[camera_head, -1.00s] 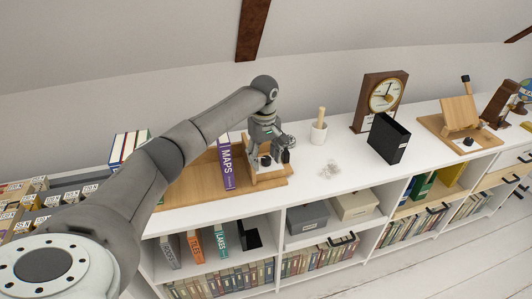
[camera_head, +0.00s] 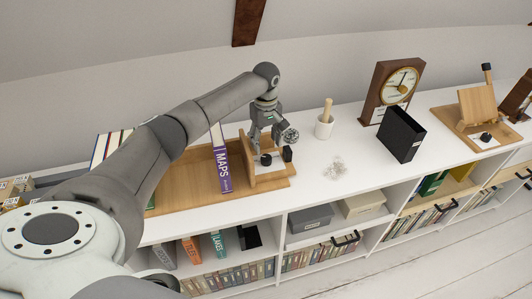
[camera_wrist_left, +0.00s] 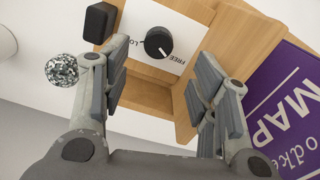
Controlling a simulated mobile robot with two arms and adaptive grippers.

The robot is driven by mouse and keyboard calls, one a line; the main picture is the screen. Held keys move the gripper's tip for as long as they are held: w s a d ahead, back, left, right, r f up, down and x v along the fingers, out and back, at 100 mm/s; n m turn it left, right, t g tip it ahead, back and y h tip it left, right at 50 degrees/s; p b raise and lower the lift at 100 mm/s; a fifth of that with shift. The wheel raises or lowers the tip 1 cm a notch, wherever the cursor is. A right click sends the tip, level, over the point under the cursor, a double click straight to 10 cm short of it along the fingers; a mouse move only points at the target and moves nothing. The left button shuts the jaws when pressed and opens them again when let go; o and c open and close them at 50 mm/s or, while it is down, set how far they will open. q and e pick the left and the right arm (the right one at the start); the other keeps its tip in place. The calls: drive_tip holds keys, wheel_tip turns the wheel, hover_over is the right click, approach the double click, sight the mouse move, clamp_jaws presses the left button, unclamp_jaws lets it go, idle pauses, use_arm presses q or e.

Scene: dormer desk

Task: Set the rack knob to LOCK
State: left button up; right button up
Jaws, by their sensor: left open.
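The rack knob (camera_wrist_left: 158,42) is a round black dial with a white mark, on a white plate (camera_wrist_left: 142,18) fixed to the wooden rack (camera_wrist_left: 245,40). The plate reads FREE on the right and LO, partly hidden, on the left in the left wrist view; the mark points down and slightly right, toward the FREE side. In the head view the knob (camera_head: 266,159) is small. My left gripper (camera_wrist_left: 160,82) is open and empty, with its fingers apart on either side below the knob. It also shows over the rack in the head view (camera_head: 268,143). My right gripper is not seen.
A purple MAPS book (camera_head: 222,170) stands close beside the gripper. A black block (camera_wrist_left: 99,22) sits at the plate's left edge.

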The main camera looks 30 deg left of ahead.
sight(266, 157)
use_arm(q)
drive_tip(key=f, duration=0.6)
drive_tip(key=shift+w+a+f, duration=0.1)
drive_tip(key=shift+w+f, duration=0.1)
drive_tip(key=shift+w, duration=0.05)
drive_tip(key=shift+s+f, duration=0.1)
drive_tip(key=shift+f, duration=0.45)
drive_tip(key=shift+c, duration=0.8)
drive_tip(key=c, duration=0.9)
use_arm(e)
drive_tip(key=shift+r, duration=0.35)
